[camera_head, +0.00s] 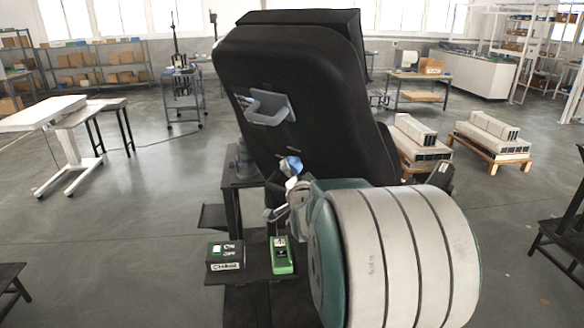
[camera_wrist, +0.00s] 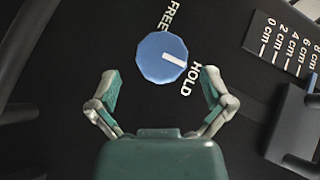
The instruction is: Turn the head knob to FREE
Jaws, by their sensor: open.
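The blue faceted head knob (camera_wrist: 161,57) sits on a black panel in the wrist view. Its white pointer mark (camera_wrist: 173,59) points right and slightly down, towards the HOLD label (camera_wrist: 190,76). The FREE label (camera_wrist: 171,15) is above the knob. My gripper (camera_wrist: 160,76) is open, with one finger to the lower left and one to the lower right of the knob. The fingers appear apart from the knob. In the head view, the knob (camera_head: 291,165) is a small blue patch on the black column; my arm partly hides my gripper there.
A scale marked in cm (camera_wrist: 285,45) and a dark slider (camera_wrist: 292,120) are right of the knob. Below the column, a shelf holds an ON/OFF box (camera_head: 225,257) and a green device (camera_head: 282,256).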

